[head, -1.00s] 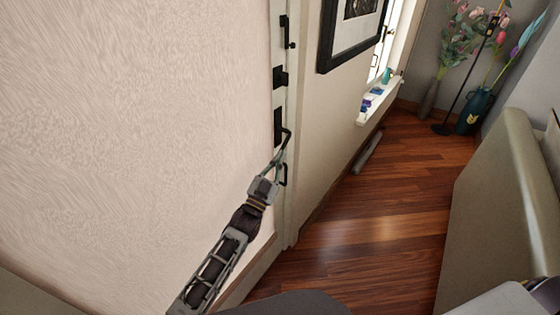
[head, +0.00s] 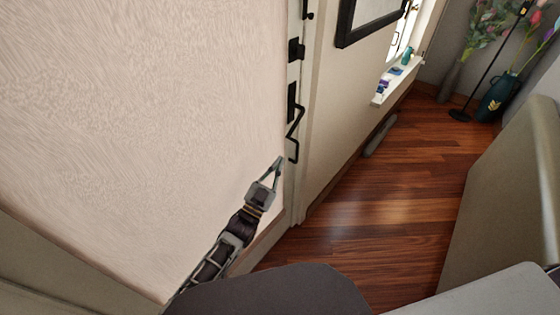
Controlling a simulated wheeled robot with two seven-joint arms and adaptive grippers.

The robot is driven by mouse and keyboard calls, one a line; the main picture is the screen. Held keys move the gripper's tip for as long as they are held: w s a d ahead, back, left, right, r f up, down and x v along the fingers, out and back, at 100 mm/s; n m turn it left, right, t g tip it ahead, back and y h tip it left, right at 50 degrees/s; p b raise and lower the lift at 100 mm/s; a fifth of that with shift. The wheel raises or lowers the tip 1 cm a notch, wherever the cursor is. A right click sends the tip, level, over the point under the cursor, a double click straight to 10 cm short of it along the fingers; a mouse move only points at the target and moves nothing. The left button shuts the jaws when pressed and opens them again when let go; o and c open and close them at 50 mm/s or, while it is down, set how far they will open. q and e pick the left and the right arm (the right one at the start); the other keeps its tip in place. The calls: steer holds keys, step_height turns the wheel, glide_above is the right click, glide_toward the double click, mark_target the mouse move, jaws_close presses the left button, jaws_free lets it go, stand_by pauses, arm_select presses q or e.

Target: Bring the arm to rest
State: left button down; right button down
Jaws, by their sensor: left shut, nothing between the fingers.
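My left gripper (head: 278,168) is in the lower middle of the head view, at the end of my left arm that comes up from the bottom left. Its fingers are closed together and empty. It is in front of the pale wall panel (head: 140,120), just below and left of the black handle (head: 295,138) on the white frame, and looks apart from it. My right gripper is not in view.
Black fittings (head: 296,49) line the white frame. A picture frame (head: 362,22) hangs beyond it. A window sill (head: 396,88) holds small items. The wooden floor (head: 370,205) is mostly clear. A beige piece of furniture (head: 510,190) stands right. Vases with flowers (head: 496,97) stand at the back.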

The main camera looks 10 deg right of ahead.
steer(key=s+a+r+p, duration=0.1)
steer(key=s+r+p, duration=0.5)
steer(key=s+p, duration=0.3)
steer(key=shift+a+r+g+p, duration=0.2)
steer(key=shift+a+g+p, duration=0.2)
steer(key=shift+p, duration=0.15)
stand_by(0.7)
